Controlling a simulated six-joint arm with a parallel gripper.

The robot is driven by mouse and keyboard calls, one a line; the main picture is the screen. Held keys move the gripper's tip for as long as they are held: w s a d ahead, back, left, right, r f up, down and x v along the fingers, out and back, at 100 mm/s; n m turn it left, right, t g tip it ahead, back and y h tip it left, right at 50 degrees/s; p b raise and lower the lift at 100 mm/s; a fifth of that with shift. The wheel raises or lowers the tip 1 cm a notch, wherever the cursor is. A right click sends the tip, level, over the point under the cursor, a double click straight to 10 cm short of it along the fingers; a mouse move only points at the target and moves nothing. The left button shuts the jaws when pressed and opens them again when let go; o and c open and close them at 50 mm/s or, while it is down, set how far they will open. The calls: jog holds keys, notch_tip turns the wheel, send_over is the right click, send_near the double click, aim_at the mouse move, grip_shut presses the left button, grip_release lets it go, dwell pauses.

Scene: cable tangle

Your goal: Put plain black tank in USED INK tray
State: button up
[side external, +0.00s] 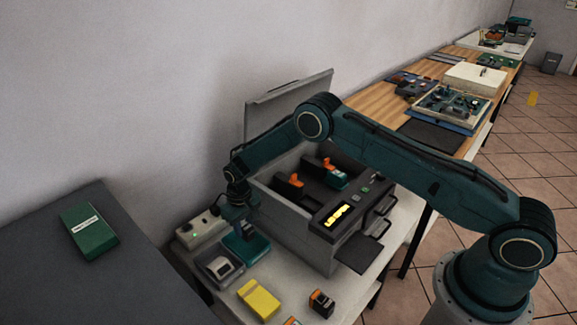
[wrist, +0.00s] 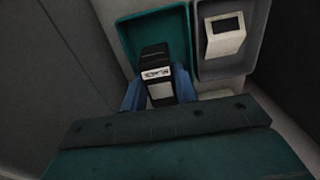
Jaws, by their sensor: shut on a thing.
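My gripper is shut on a black tank (wrist: 154,55) with a white label. Its blue fingers (wrist: 158,90) press on the tank's two sides in the wrist view. The tank is over the teal tray (wrist: 129,42); whether it touches the tray floor I cannot tell. In the side view my gripper (side external: 240,222) points down above the same teal tray (side external: 258,252), and the tank is not clearly visible there. A grey tray (side external: 208,270) beside it holds a pale, dark-faced block (wrist: 225,42). No tray lettering is readable.
The open printer (side external: 290,235) stands right of the trays, with orange-tabbed tanks (side external: 297,180) inside. A yellow box (side external: 258,299) and a black-and-orange tank (side external: 321,303) lie in front. A white power strip (side external: 192,234) is behind the trays. A green box (side external: 89,229) lies on the dark left table.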

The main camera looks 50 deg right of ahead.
aim_at(243, 224)
jog(key=shift+f, duration=0.7)
jog(key=shift+f, duration=0.1)
jog(key=shift+f, duration=2)
jog(key=shift+f, duration=0.15)
jog(key=o, duration=1)
jog(key=shift+c, duration=0.2)
jog(key=shift+r, duration=0.2)
jog(key=shift+r, duration=5.95)
jog(key=shift+r, duration=0.15)
